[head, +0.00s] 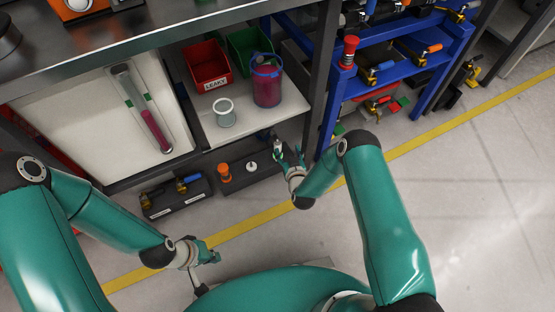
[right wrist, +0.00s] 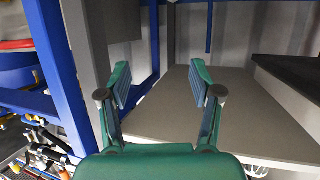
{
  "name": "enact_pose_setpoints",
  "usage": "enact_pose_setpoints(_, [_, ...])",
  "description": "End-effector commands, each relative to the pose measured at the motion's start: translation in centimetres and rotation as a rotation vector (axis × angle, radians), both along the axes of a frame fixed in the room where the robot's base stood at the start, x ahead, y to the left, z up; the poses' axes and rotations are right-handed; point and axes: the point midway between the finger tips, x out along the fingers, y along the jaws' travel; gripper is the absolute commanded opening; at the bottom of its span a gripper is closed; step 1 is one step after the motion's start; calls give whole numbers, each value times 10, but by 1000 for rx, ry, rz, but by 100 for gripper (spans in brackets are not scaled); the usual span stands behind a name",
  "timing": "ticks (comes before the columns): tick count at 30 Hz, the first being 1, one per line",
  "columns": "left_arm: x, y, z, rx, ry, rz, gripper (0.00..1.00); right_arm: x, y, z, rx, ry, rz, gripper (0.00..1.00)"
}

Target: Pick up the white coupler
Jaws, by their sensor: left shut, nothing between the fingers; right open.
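The white coupler (head: 252,167) is a small pale piece standing on a dark low tray (head: 262,180) under the bench in the head view. My right gripper (head: 290,157) is to its right, apart from it, near the tray's right end. The right wrist view shows its two fingers (right wrist: 161,84) spread with nothing between them. A pale grey piece (head: 277,147) shows close beside the right fingers; I cannot tell what it is. My left gripper (head: 209,253) is shut and empty, low over the floor left of centre.
An orange piece (head: 225,173) stands left of the coupler on the tray. A dark block (head: 177,197) with valves is further left. Above is a pale shelf (head: 205,112) with bins, a jar and a purple container (head: 266,84). A blue rack (head: 335,105) rises at the right.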

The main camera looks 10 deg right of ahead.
Motion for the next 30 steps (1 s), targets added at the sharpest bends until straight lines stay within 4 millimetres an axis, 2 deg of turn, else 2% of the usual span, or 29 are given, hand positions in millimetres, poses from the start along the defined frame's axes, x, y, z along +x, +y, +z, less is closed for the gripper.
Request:
enact_pose_setpoints(1, [0,0,-27,0,0,0,0,-7,4,-39,4,16,3,64])
enact_pose_setpoints(3, [0,0,-39,0,0,0,0,-15,9,-62,9,37,8,64])
enact_pose_setpoints(6, [0,0,-49,0,0,0,0,-21,11,-78,13,50,11,64])
enact_pose_setpoints(10, [0,0,-54,0,0,0,0,-17,11,-84,12,52,10,64])
enact_pose_setpoints(13, [0,0,-59,0,-1,0,0,-7,10,-89,12,51,9,64])
enact_pose_setpoints(24, [0,0,-95,0,0,0,0,63,8,-119,13,50,8,64])
enact_pose_setpoints(30, [0,0,-105,0,0,0,0,83,8,-126,14,53,10,64])
